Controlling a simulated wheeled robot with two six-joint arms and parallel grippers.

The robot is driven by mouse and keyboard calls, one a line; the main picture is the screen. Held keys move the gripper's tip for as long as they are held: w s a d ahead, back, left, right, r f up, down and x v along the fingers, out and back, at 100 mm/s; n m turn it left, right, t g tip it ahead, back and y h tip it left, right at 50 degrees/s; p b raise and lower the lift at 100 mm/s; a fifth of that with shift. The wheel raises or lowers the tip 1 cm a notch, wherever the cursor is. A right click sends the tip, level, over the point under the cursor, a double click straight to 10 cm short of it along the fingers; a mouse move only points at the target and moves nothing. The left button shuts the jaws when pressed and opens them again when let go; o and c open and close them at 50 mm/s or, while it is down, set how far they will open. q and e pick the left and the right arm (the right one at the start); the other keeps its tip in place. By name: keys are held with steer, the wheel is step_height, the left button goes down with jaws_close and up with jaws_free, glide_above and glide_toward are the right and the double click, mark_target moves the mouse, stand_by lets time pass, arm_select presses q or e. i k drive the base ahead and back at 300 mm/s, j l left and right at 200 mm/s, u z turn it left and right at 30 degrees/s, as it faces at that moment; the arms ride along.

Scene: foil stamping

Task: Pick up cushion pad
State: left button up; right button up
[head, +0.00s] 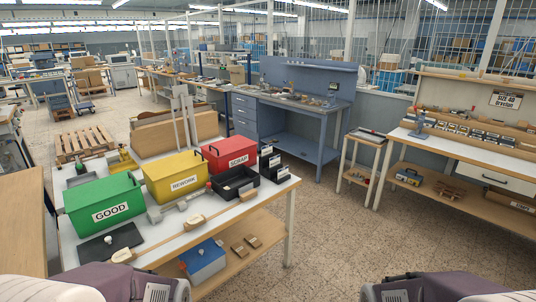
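I cannot tell for sure which thing is the cushion pad. A flat dark mat (127,236) lies on the front left corner of the white-topped table, in front of the green bin, with a small pale knob-like thing on it. Pale wooden-looking pieces (194,223) lie along the table's front edge. My two arms show only as purple and white links at the bottom left and bottom right corners. Neither gripper's fingers are in the picture.
The table holds a green GOOD bin (104,205), a yellow REWORK bin (174,178), a red SCRAP bin (230,153) and a black tray (234,184). A blue box (203,262) sits on the lower shelf. The floor to the right is clear.

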mark_target(123, 253)
steer(key=u, duration=1.45)
